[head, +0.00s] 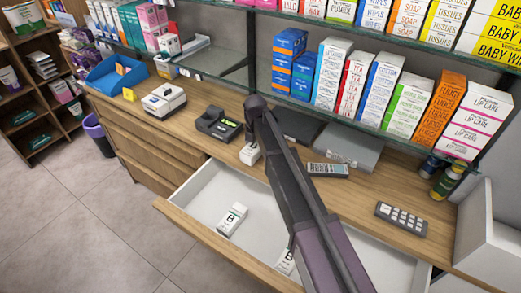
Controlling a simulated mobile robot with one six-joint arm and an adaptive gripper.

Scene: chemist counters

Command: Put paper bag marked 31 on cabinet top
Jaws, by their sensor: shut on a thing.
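My arm reaches from the bottom of the head view over an open drawer to the wooden cabinet top (352,190). My gripper (250,140) points down at the arm's far end, mostly hidden by the arm. It is shut on a small white packet (249,154), which is at the cabinet top, partly hidden by the arm. I cannot read a number on it, nor tell whether it touches the wood. A white packet with a dark letter (232,219) lies in the drawer. Another (285,262) is partly behind my arm. No 31 is readable.
The open drawer (198,232) juts out in front. A card terminal (217,124), white printer (164,101), grey flat box (347,147), remote-like device (327,170), keypad (401,219) and bottles (447,180) stand on the top. A glass shelf (400,133) with boxes overhangs the back.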

